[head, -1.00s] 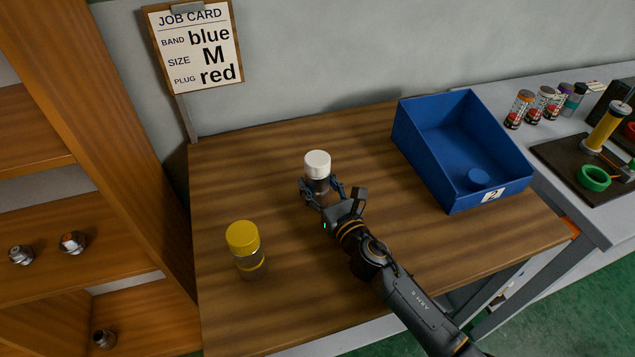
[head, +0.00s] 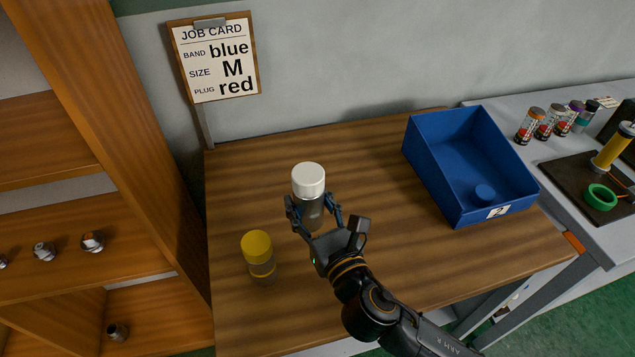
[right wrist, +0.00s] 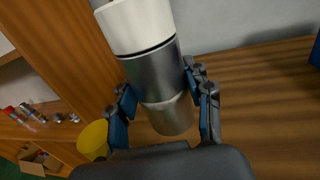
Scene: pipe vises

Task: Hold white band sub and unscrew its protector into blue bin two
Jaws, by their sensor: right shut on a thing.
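The white band sub (head: 312,212) is a grey metal cylinder with a white cap, its protector (head: 308,180), on its upper end. My right gripper (head: 314,215) is shut on the grey body below the cap. In the right wrist view the sub (right wrist: 158,78) stands between the two fingers, cap up and slightly tilted in the picture. Its lower end shows there and it looks raised off the table. No separate band can be made out. My left gripper is not in view.
A yellow-capped sub (head: 258,255) stands on the wooden table (head: 365,150) left of my right gripper. A job card (head: 214,62) stands at the back left. Shelves with metal fittings (head: 92,241) are at the left. Table between sub and bin is clear.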

